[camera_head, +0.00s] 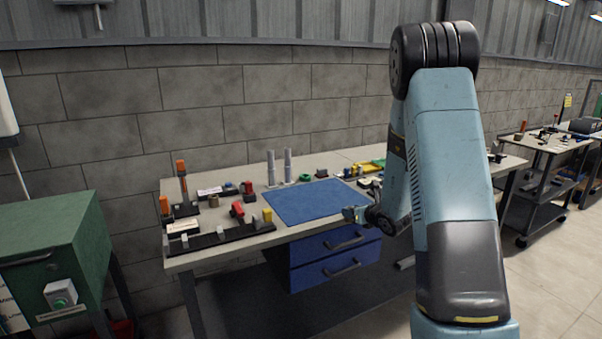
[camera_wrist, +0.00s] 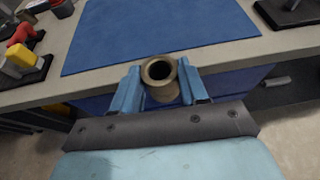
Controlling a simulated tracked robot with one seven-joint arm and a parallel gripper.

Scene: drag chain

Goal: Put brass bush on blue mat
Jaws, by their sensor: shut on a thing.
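The brass bush (camera_wrist: 160,77) is a short hollow brown-gold cylinder, seen in the wrist view with its open end facing the camera. My gripper (camera_wrist: 160,88) is shut on it, one blue finger on each side. The blue mat (camera_head: 315,199) lies flat on the workbench and also shows in the wrist view (camera_wrist: 165,25). In the head view my gripper (camera_head: 352,213) is at the bench's front edge, near the mat's front right part. The bush cannot be made out there. In the wrist view the bush appears just in front of the bench edge, apart from the mat.
The workbench (camera_head: 220,244) has a black rail with red and yellow parts left of the mat. Two grey cylinders (camera_head: 271,167) stand behind the mat, near a green ring (camera_head: 305,178). Blue drawers (camera_head: 335,256) sit below the bench top. The mat is bare.

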